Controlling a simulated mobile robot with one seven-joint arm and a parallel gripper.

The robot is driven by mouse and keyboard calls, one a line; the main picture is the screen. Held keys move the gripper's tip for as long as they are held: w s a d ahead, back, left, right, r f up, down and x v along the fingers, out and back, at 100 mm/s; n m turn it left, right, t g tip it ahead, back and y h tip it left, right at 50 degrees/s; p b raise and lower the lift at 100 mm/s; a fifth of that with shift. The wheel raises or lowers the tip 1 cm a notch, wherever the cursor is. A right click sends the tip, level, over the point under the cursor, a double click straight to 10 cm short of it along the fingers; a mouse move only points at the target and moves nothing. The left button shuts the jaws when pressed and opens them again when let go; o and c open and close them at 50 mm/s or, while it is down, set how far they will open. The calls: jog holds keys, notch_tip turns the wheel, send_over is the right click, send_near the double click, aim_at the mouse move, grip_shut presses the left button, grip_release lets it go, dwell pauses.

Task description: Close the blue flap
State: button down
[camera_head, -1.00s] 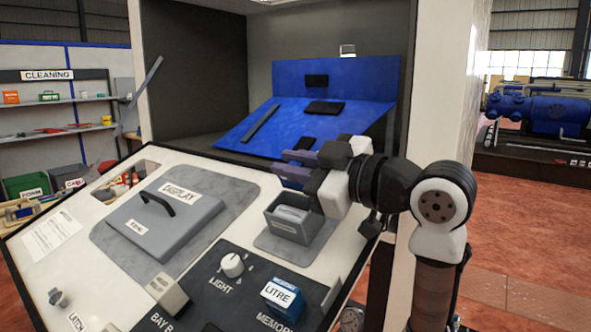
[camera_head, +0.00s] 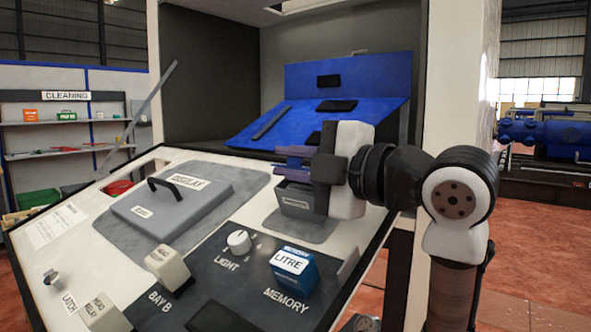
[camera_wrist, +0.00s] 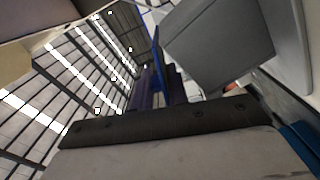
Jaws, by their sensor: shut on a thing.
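My gripper (camera_head: 292,161) is at the small grey box (camera_head: 296,205) on the right of the sloping panel. Its dark purple fingers point left, just above the box's rim. In the wrist view my gripper (camera_wrist: 158,85) is shut on a thin blue piece, seemingly the blue flap (camera_wrist: 157,58), which stands out beyond the fingers. A grey block-like body (camera_wrist: 215,45) is close on its right. In the head view the fingers mostly hide the flap, so its joint to the box cannot be seen.
A large blue board (camera_head: 350,113) with black pads slopes in the recess behind. On the panel are a grey lid with a handle (camera_head: 170,204), a white knob (camera_head: 238,241), a blue-and-white LITRE block (camera_head: 295,270) and a beige block (camera_head: 168,268). A white post (camera_head: 455,90) rises at right.

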jog(key=shift+s+a+f+n+b, duration=0.1)
jog(key=shift+f+n+b, duration=0.35)
jog(key=shift+n, duration=0.45)
jog(key=shift+r, duration=0.1)
jog(key=c, duration=1.4)
grip_release()
jog(key=shift+c, duration=0.2)
